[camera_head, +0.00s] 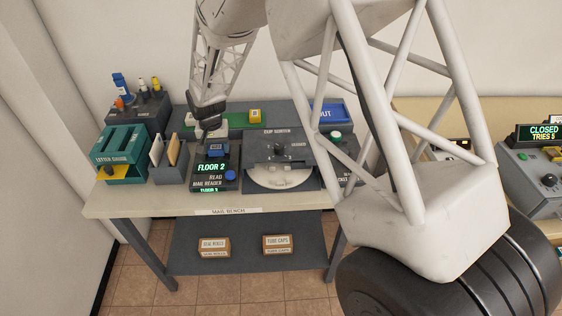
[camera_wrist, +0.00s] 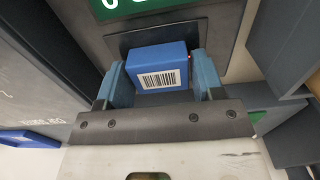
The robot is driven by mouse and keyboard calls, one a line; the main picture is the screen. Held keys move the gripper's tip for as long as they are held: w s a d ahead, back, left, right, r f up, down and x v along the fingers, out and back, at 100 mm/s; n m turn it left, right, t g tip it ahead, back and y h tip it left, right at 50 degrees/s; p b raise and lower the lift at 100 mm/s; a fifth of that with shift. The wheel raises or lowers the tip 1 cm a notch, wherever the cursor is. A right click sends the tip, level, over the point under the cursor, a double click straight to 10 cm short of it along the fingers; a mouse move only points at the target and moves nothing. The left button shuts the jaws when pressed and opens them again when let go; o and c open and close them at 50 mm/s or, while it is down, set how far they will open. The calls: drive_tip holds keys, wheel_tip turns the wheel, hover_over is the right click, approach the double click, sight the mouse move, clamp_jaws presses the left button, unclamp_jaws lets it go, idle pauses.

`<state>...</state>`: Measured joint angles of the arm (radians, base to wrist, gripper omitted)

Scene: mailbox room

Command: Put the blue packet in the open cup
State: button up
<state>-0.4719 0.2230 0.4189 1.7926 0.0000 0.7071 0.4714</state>
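The blue packet (camera_wrist: 158,68), a small box with a white barcode label, lies between my gripper's two blue-grey fingers in the wrist view. My gripper (camera_wrist: 160,80) appears shut on it, with a finger close against each side. In the head view the packet (camera_head: 217,149) is at the mail reader (camera_head: 210,178), just above or at its dark upper panel; I cannot tell whether it touches. My gripper (camera_head: 212,135) hangs above the reader there. I cannot clearly make out an open cup; the slip sorter (camera_head: 264,149) has a pale half-round dial (camera_head: 283,179).
The reader's display says FLOOR 2. Left of it stand a letter holder (camera_head: 170,166) and a teal letter gauge (camera_head: 115,163). A blue OUT tray (camera_head: 328,112) is behind at right. A pale part of my own arm hides the bench's right end.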

drive_tip(key=c, duration=0.5)
drive_tip(key=shift+r, duration=0.15)
drive_tip(key=shift+r, duration=2.1)
drive_tip(key=shift+s+d+r, duration=0.1)
drive_tip(key=shift+s+d, duration=0.05)
drive_tip(key=shift+d, duration=0.4)
drive_tip(key=s+d, duration=0.1)
drive_tip(key=d, duration=0.2)
drive_tip(key=s+d, duration=0.2)
drive_tip(key=d, duration=0.2)
drive_tip(key=s+d+r, duration=0.1)
drive_tip(key=d, duration=0.3)
drive_tip(key=shift+s+r, duration=0.1)
drive_tip(key=shift+s, duration=0.2)
hover_over(279, 155)
drive_tip(key=s, duration=0.5)
